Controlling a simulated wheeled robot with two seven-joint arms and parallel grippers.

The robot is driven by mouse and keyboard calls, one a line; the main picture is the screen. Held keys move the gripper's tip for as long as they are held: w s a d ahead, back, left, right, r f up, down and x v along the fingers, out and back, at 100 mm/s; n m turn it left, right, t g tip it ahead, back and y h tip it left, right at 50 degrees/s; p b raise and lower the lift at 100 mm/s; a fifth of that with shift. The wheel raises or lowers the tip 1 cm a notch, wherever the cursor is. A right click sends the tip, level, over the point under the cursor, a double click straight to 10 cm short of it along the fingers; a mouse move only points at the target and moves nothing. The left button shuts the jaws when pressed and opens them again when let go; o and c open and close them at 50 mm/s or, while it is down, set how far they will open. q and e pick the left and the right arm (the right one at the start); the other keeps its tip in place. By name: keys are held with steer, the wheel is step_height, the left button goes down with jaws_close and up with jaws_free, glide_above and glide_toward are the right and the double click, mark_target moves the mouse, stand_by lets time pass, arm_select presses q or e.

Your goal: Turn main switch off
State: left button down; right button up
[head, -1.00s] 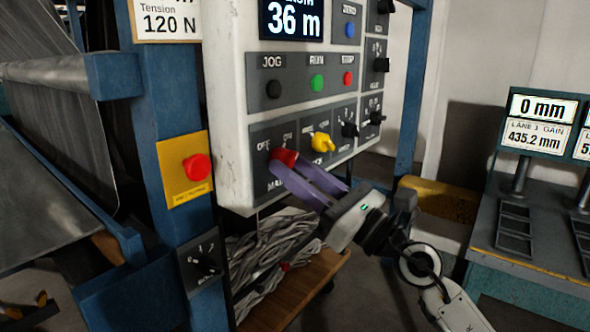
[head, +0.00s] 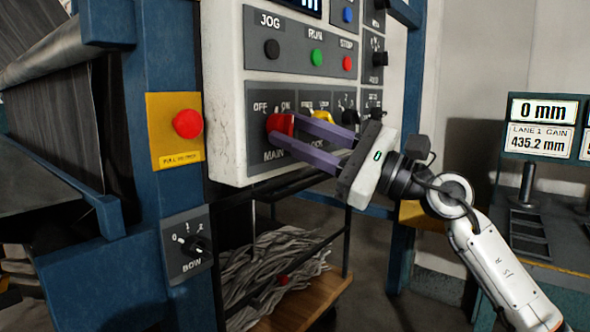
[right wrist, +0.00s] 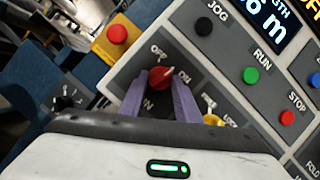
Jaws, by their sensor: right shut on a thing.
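The main switch is a red knob (head: 281,123) on a grey plate with OFF and ON labels above it, at the lower left of the white control panel. My right gripper (head: 284,127) has its purple fingers shut on the knob, one on each side. In the right wrist view the red knob (right wrist: 160,78) sits between the fingertips, and its light mark leans to the upper right, seemingly between the OFF and ON labels. The fingers hide part of the knob, so its exact setting is hard to tell. My left gripper is not in view.
A yellow knob (head: 323,117) sits close to the right of the fingers. Above are black, green and red buttons (head: 347,64). A red stop button (head: 187,124) is on the blue post, with a BOW knob (head: 197,244) below. A cart (head: 316,297) stands underneath.

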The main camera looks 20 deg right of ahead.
steer(key=n+g+b, duration=0.1)
steer(key=n+b, duration=0.1)
steer(key=n, duration=0.1)
steer(key=shift+w+d+n+g, duration=0.1)
steer(key=shift+n+g, duration=0.2)
steer(key=shift+n, duration=0.1)
steer(key=n, duration=0.1)
steer(key=n+g, duration=0.1)
steer(key=n, duration=0.1)
steer(key=shift+d+r, duration=0.1)
steer(key=shift+r, duration=0.15)
steer(key=n, duration=0.1)
steer(key=n+g, duration=0.1)
steer(key=shift+r+n, duration=0.2)
steer(key=shift+n, duration=0.2)
steer(key=shift+r+n+g+h+p, duration=0.1)
steer(key=shift+n+g+h+p, duration=0.4)
steer(key=shift+n, duration=0.6)
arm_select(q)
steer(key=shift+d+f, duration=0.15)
arm_select(e)
steer(key=shift+w+n, duration=0.1)
steer(key=shift+n, duration=0.2)
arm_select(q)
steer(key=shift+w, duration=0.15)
arm_select(e)
steer(key=o, duration=1)
steer(key=shift+o, duration=0.2)
